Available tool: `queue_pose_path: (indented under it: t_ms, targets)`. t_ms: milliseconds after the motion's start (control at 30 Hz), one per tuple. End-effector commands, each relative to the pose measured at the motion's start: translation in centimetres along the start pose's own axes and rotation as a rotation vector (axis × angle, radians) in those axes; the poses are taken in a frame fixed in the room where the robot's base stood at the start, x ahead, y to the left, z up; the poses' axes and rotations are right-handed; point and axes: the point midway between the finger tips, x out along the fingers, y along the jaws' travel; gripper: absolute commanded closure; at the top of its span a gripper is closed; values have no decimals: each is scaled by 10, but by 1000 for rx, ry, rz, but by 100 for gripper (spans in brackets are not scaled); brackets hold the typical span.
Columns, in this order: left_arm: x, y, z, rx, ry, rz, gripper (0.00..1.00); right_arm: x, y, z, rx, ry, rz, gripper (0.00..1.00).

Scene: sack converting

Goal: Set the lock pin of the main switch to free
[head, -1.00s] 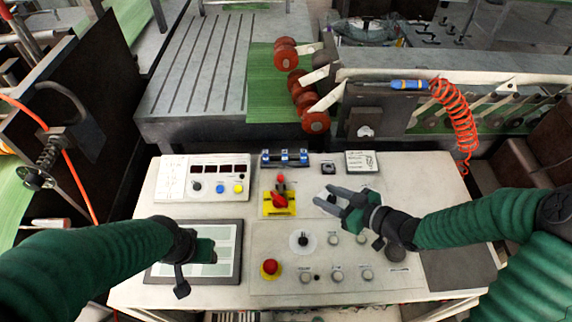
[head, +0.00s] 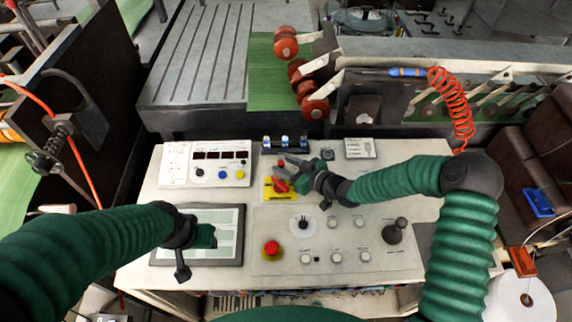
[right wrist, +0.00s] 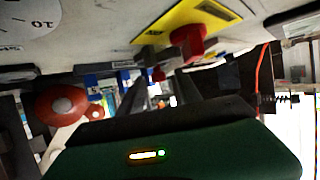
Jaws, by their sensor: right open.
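The main switch, a red rotary handle (head: 281,186) on a yellow plate (head: 268,195), sits on the light console; in the right wrist view the handle (right wrist: 188,42) and plate (right wrist: 205,18) are at the top. A small red part (head: 281,163), maybe the lock pin, shows behind the handle; its setting cannot be read. My right gripper (head: 285,170) is open, its fingertips over the back of the plate close to the handle and partly hiding it. Contact cannot be told. My left gripper (head: 207,236) hangs over the tablet screen (head: 215,215); its jaws are unclear.
A display panel (head: 207,163) with knobs is left of the switch. Blue-marked parts (head: 285,142) stand behind it. A red mushroom button (head: 271,249), round buttons and a black joystick (head: 396,232) are in front and right. Red rollers (head: 315,106) lie beyond the console.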

Motion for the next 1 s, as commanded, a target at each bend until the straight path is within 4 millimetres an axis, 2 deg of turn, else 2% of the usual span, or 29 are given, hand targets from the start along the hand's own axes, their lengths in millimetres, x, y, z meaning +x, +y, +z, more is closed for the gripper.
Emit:
queue_pose_path:
  t_ms: [133,400,467,1000]
  targets:
    - [0,0,0,0,0,0,54,0,0,0,1,0,0,59]
    - [0,0,0,0,0,0,54,-1,0,0,1,0,0,95]
    - [0,0,0,0,0,0,54,-1,0,0,1,0,1,100]
    - [0,0,0,0,0,0,54,-1,1,-1,0,2,1,100]
